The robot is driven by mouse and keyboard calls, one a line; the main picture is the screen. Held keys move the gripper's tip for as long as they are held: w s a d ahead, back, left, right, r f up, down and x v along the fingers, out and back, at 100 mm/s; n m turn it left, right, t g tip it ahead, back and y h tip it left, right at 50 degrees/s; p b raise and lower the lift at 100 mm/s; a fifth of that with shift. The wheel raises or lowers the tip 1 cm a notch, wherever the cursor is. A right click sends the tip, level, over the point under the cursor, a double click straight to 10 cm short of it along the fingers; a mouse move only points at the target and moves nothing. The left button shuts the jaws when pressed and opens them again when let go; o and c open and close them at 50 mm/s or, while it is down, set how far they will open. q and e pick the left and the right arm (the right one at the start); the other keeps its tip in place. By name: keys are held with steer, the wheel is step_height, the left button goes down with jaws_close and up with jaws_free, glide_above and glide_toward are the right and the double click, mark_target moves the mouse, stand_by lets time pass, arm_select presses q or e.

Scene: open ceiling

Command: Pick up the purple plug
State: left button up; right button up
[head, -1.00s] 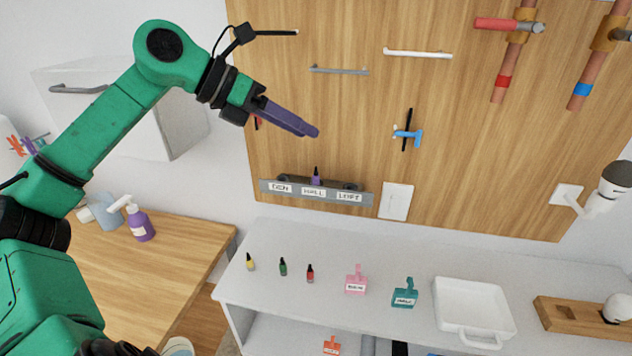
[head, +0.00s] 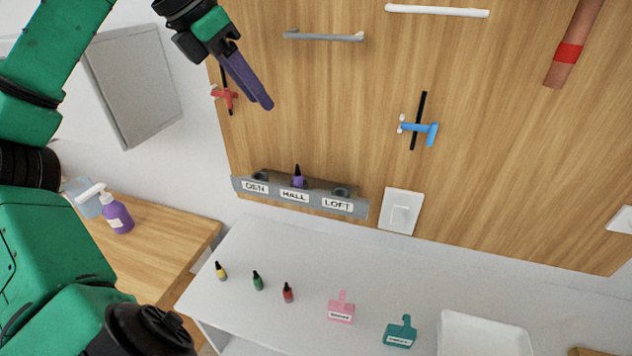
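The purple plug (head: 298,179), with a dark pointed top, stands upright in the middle seat of a grey rack (head: 318,199) on the wooden wall panel, above the label HALL. The seats above DEN and LOFT hold no plug. My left gripper (head: 264,106), with long purple fingers, points down and to the right. It is above and left of the plug in the picture, apart from it, with nothing seen between its fingers. The fingers overlap in this view, so any gap is unclear. My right gripper is out of view.
Yellow (head: 221,271), green (head: 258,281) and red (head: 288,292) plugs stand on the white counter below, beside pink (head: 341,308) and teal (head: 401,332) tags. A red hook (head: 226,96), a blue valve (head: 424,130) and bars (head: 324,36) are on the panel.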

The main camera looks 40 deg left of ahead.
arm_select(q)
steer(key=b, duration=0.5)
glide_toward(296, 173)
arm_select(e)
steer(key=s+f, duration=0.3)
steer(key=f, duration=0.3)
arm_select(q)
steer(key=p+x, duration=0.5)
steer(key=x, duration=0.4)
steer(key=shift+w+f, duration=0.1)
steer(key=shift+f, duration=0.1)
steer(key=shift+w+f, duration=0.1)
steer(key=shift+f, duration=0.1)
steer(key=shift+r, duration=0.1)
jaws_close()
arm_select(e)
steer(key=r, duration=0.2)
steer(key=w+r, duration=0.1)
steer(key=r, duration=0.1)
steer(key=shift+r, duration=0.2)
